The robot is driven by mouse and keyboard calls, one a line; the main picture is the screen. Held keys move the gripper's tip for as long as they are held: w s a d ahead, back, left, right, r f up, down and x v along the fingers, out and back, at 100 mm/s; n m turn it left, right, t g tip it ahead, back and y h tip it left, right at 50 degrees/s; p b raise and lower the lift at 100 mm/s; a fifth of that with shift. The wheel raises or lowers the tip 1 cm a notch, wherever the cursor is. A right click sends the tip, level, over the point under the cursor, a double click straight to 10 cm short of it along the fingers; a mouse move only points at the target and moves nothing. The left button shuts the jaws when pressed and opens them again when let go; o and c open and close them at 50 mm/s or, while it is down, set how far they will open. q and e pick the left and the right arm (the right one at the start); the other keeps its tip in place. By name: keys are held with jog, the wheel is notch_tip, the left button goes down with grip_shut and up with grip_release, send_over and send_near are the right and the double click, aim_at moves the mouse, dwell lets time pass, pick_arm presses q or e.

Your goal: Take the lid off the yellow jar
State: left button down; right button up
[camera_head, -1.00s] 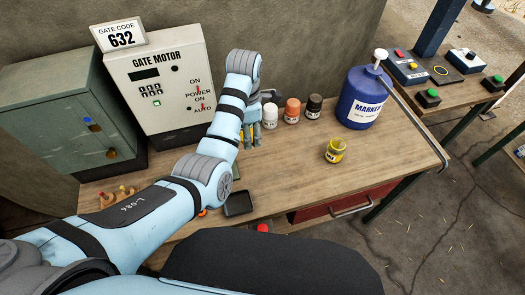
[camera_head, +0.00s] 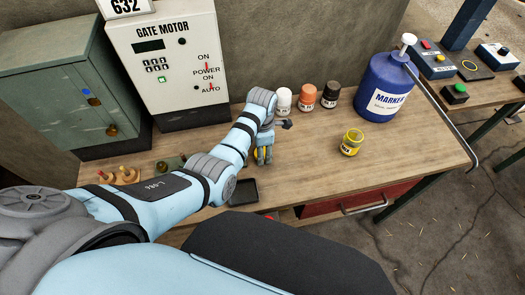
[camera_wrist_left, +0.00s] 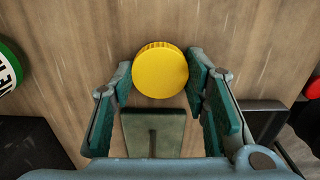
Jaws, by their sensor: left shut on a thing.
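The yellow jar (camera_head: 351,142) stands upright and open-topped on the wooden table in the head view, right of my left gripper and apart from it. My left gripper (camera_head: 263,158) points down over the table's front part, near a black tray. In the left wrist view, the round yellow lid (camera_wrist_left: 160,70) sits between the fingertips of my left gripper (camera_wrist_left: 158,78), which is shut on it. In the head view the hand mostly hides the lid. I cannot tell whether the lid touches the table. My right gripper is not in view.
White (camera_head: 283,101), orange (camera_head: 307,97) and black (camera_head: 330,95) jars stand in a row behind the gripper. A blue marker jug (camera_head: 382,90) stands at the back right. The black tray (camera_head: 243,192) lies near the front edge. The table around the yellow jar is clear.

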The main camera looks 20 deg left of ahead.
pick_arm(q)
jog(key=c, duration=0.9)
grip_release()
jog(key=shift+w+f, duration=0.2)
jog(key=shift+s, duration=0.1)
jog(key=shift+r, duration=0.15)
jog(key=shift+r, duration=0.35)
notch_tip(320, 180, up, 11)
jog(key=p, duration=0.2)
jog(key=shift+r+p, duration=0.15)
jog(key=shift+p, duration=0.2)
